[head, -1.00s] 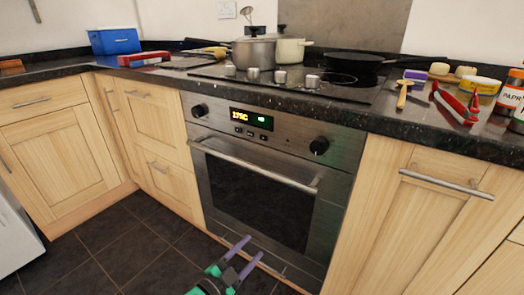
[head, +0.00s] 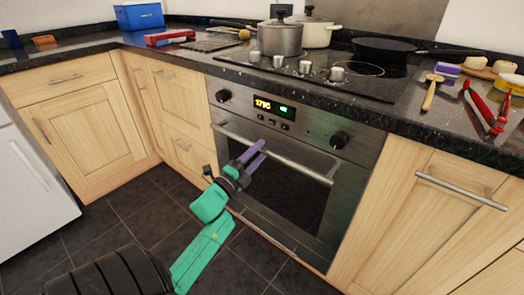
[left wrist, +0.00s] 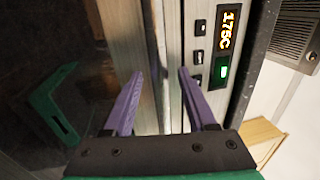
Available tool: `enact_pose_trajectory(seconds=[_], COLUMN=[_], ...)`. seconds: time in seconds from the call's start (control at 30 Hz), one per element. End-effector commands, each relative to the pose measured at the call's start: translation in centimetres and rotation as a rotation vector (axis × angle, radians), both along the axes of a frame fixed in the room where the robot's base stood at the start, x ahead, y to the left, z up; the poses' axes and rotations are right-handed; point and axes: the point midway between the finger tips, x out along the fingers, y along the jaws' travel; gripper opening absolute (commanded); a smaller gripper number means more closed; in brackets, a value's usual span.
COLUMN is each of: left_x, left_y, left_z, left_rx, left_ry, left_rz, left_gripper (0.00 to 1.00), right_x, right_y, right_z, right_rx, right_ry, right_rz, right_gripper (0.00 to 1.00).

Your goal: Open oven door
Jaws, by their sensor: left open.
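The oven (head: 300,130) is built in under the counter, with a steel front and a dark glass door (head: 285,195). The door looks shut. Its steel bar handle (head: 305,170) runs across the top of the door. My left gripper (head: 262,148), green with purple fingers, is open at the handle's left-middle part. In the left wrist view the spread fingers (left wrist: 162,75) point at the steel strip at the door's top, beside the control panel (left wrist: 215,65). I cannot tell whether the bar lies between the fingers or whether they touch it. My right gripper is out of view.
Wooden cabinets (head: 80,115) flank the oven. Pots (head: 280,38) and a black pan (head: 385,48) stand on the hob above. Red tongs (head: 482,108) lie on the counter at right. A white appliance (head: 30,185) stands at left. The dark tiled floor (head: 120,215) is clear.

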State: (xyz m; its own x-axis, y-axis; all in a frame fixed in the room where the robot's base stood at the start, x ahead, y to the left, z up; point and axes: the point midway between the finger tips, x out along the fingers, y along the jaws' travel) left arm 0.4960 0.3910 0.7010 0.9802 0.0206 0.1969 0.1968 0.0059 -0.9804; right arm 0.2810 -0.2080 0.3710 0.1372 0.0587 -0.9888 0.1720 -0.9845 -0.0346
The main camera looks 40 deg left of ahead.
Motion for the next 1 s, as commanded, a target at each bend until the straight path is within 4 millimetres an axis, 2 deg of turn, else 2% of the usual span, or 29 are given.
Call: enact_pose_trajectory(seconds=[0.13, 0.37, 0.4, 0.53, 0.57, 1.0], left_x=[1.7, 1.9, 1.9, 1.9, 1.9, 1.8], left_y=[0.0, 0.0, 0.0, 0.0, 0.0, 0.0], left_z=[0.3, 0.3, 0.3, 0.3, 0.3, 0.3], left_rx=[0.0, -0.002, -0.002, -0.002, -0.002, -0.002], left_ry=[0.0, 0.002, 0.002, 0.002, 0.002, 0.002], left_rz=[0.0, 0.001, 0.0, 0.0, 0.0, 0.0], left_gripper=[0.57, 0.57, 0.53, 0.03, 0.0, 0.0], right_x=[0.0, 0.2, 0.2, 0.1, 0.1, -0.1], right_y=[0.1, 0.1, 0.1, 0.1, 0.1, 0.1], right_z=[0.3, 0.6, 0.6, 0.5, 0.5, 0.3], right_rx=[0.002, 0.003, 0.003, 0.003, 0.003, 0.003], right_ry=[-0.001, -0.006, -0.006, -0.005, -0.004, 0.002], right_rz=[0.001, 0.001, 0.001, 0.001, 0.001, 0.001], right_gripper=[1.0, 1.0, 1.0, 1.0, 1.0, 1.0])
